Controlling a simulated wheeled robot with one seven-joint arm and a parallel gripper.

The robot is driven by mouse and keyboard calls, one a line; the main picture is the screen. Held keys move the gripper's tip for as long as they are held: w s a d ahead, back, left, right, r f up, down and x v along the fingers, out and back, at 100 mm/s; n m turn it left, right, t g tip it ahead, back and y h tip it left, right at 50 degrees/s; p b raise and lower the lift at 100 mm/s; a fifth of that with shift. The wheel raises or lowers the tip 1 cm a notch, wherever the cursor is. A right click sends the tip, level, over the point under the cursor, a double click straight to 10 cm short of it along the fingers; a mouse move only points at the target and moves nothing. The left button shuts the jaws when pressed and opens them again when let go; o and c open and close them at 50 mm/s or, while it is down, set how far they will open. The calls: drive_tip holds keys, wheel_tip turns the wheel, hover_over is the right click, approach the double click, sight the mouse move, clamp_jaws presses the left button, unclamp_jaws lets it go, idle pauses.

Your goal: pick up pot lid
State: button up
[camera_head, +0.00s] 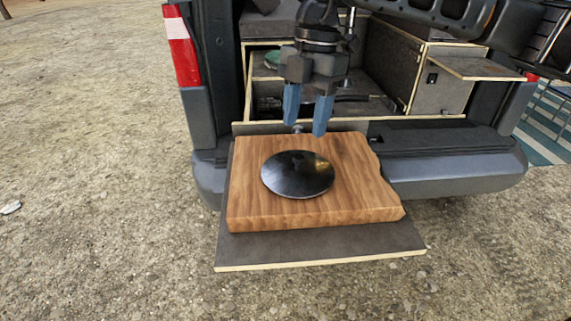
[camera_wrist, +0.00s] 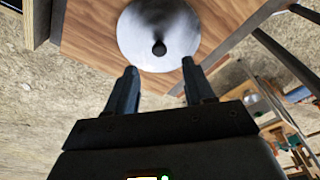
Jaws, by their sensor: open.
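The pot lid (camera_head: 297,174) is a dark, shiny round disc lying on a wooden cutting board (camera_head: 350,200). In the wrist view the lid (camera_wrist: 180,40) shows a small dark knob (camera_wrist: 159,48) at its middle, ahead of the fingertips. My gripper (camera_head: 306,128) has two blue fingers, set apart with nothing between them. In the head view it hangs above the back edge of the board, just behind the lid. The wrist view shows the gripper (camera_wrist: 160,68) too, its fingers apart and not touching the lid.
The board rests on a dark pull-out shelf (camera_head: 320,249) at the van's rear. The van's bumper (camera_head: 460,171) is to the right. Behind is a boxed compartment with a wooden cabinet (camera_head: 440,90) and a fold-out flap (camera_head: 470,68). Open gravel ground lies left and in front.

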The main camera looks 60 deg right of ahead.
sight(298, 157)
drive_tip(key=shift+w+a+f+p, duration=0.1)
drive_tip(key=shift+a+f+p, duration=0.15)
drive_tip(key=shift+f, duration=0.9)
drive_tip(key=shift+a+f+p, duration=0.15)
drive_tip(key=shift+f+p, duration=0.15)
drive_tip(key=shift+f, duration=0.8)
drive_tip(key=shift+w+a+f+p, duration=0.1)
drive_tip(key=shift+a+f+p, duration=0.15)
drive_tip(key=shift+f, duration=0.9)
clamp_jaws()
